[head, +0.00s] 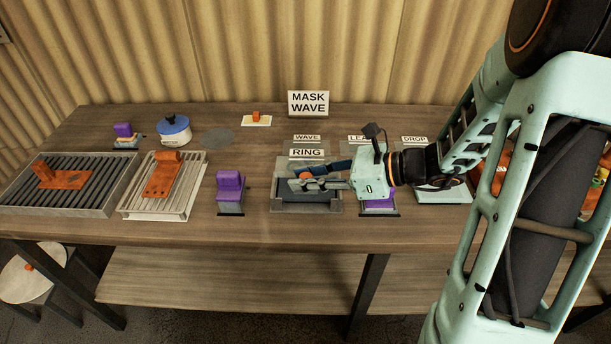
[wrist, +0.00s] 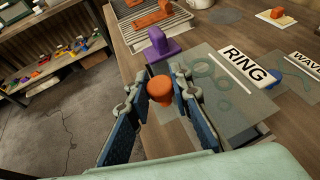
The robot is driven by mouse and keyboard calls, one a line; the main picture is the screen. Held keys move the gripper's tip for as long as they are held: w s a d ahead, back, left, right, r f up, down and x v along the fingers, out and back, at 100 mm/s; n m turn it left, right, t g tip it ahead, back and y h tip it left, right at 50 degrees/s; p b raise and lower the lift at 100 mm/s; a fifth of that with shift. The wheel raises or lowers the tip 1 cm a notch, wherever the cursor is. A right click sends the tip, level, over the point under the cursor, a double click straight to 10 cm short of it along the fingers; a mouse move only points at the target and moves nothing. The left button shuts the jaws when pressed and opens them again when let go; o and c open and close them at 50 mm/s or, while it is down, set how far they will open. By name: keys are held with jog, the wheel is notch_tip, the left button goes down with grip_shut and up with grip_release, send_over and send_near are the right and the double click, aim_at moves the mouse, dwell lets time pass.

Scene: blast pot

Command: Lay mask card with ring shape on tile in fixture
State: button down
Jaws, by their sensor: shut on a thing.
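My gripper (wrist: 160,92) is shut on the orange knob (wrist: 160,88) of the ring mask card (wrist: 235,98). The card is a thin grey translucent sheet with ring shapes and a white "RING" label. In the head view, my gripper (head: 305,178) is over the dark fixture (head: 276,202) at mid table, and the "RING" label (head: 306,153) shows at the back of the fixture. The dark tile area (head: 310,198) shows below the fingers. The gap between card and tile is hard to judge.
"WAVE" (head: 307,138), "LEAF" and "DROP" (head: 414,139) labels stand behind. A sign reads "MASK WAVE" (head: 308,103). Purple-topped blocks (head: 230,190) flank the fixture. Slatted racks (head: 60,205) and a blue-lidded pot (head: 173,130) are at left.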

jog(key=shift+f+b, duration=2.05)
jog(key=shift+f, duration=0.65)
jog(key=shift+f+b, duration=0.5)
jog(key=shift+f, duration=0.3)
jog(key=c, duration=1.7)
grip_release()
jog(key=shift+o, duration=0.2)
jog(key=v, duration=1.2)
